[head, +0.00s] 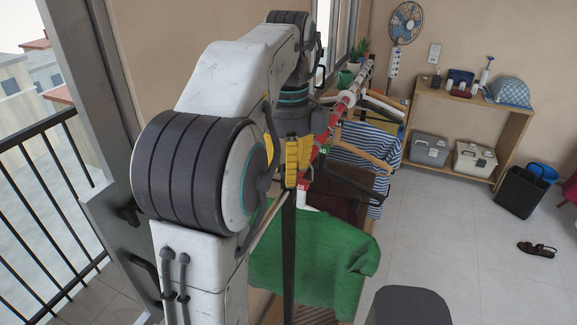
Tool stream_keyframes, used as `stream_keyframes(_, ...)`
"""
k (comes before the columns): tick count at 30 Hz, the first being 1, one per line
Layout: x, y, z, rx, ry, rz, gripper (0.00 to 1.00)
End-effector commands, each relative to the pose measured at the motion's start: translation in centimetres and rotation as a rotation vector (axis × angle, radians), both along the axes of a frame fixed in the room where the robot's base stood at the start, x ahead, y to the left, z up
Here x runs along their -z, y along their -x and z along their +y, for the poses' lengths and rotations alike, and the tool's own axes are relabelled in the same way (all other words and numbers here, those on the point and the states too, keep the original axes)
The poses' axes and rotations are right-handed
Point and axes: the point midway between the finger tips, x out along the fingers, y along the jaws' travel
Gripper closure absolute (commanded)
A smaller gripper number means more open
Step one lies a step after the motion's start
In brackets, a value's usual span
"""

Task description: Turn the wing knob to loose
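My arm reaches up and over, and its wrist points down at the clothes rail (333,122), a red and white pole hung with clothes. My gripper (297,150) is at the rail's near end, largely hidden behind my own arm. A yellow ribbed piece (298,163) shows there, just above a dark upright post (289,250). I cannot tell whether it belongs to my gripper or to the rack. No wing knob can be made out clearly. I cannot see the fingertips, or whether they touch anything.
A green garment (325,262) hangs low around the post, with a striped shirt (372,150) behind. A wooden shelf (462,108) with boxes stands at the back right. A balcony railing (50,200) is left.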

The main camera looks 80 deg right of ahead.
Motion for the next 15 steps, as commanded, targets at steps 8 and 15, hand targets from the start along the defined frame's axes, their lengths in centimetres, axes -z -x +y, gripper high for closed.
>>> stream_keyframes(8, -0.12, 0.01, -0.05, -0.001, 0.005, 0.001, 0.46)
stream_keyframes(15, -0.26, 0.0, -0.09, -0.001, 0.008, 0.001, 0.46)
